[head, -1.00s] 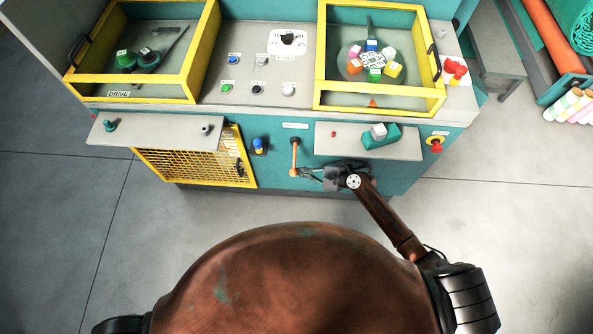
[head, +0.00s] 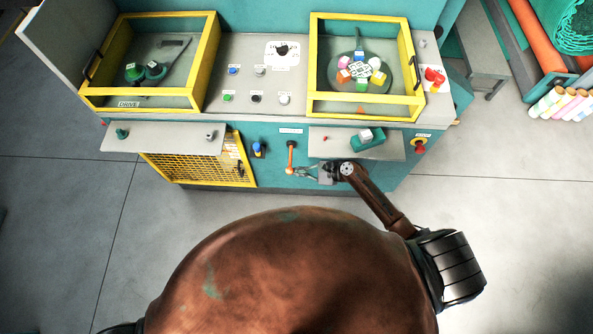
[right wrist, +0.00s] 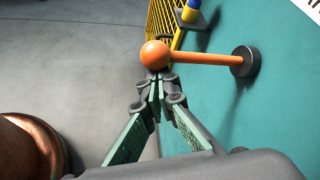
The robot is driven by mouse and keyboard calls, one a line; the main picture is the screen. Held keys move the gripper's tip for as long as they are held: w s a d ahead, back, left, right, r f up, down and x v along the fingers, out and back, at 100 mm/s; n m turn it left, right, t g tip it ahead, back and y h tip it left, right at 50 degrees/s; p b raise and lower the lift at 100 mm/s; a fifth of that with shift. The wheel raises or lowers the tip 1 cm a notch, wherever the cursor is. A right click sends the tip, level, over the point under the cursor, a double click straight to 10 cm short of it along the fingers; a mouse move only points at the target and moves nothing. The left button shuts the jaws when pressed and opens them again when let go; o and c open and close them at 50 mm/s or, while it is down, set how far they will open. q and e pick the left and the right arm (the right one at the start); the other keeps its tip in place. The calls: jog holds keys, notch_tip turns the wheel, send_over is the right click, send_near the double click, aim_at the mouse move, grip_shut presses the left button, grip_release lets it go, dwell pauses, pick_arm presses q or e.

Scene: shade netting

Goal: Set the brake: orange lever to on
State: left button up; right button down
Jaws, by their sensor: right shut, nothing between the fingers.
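The orange lever (head: 290,158) is on the teal front panel of the machine, below the console. In the head view it hangs down from its pivot toward its ball end. In the right wrist view the orange ball knob (right wrist: 155,54) is at the free end of the orange rod, which runs to a dark round pivot (right wrist: 245,60). My right gripper (head: 301,171) is shut and empty, its tips just beside the lever's ball. In the right wrist view the closed fingertips (right wrist: 157,82) are right at the knob; I cannot tell whether they touch. My left gripper is out of view.
A blue-and-yellow knob (head: 259,149) sits left of the lever. A yellow mesh guard (head: 200,168) is further left. A grey shelf (head: 390,148) with a teal block juts out above my right gripper. The floor in front is clear.

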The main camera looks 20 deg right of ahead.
dwell(0.6)
notch_tip(320, 180, down, 4)
jog(key=f+b, duration=0.1)
jog(key=b, duration=0.3)
jog(key=w+r+p+v, duration=0.1)
jog(key=w+v, duration=0.1)
jog(key=v, duration=0.9)
jog(key=shift+d+r, duration=0.15)
jog(key=shift+d, duration=0.2)
